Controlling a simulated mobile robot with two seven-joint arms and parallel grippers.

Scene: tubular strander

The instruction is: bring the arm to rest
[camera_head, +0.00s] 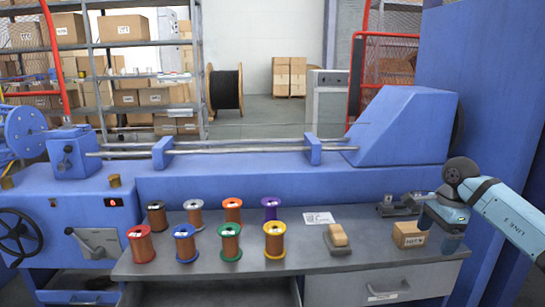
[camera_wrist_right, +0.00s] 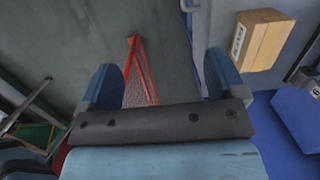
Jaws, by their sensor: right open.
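My right arm (camera_head: 512,208) comes in from the right side of the head view. Its gripper (camera_head: 440,228) hangs over the right end of the grey bench, just right of a small cardboard box (camera_head: 408,235). In the right wrist view the two blue fingers of the right gripper (camera_wrist_right: 162,82) stand wide apart with nothing between them. Behind them are a grey surface and a red frame. My left gripper is in neither view.
The grey bench (camera_head: 375,254) carries several wire spools, including a red-flanged one (camera_head: 141,245), a wood-topped brush (camera_head: 338,236) and a white label (camera_head: 318,218). The blue strander (camera_head: 245,178) stands behind. A carton (camera_wrist_right: 258,40) shows at upper right in the wrist view.

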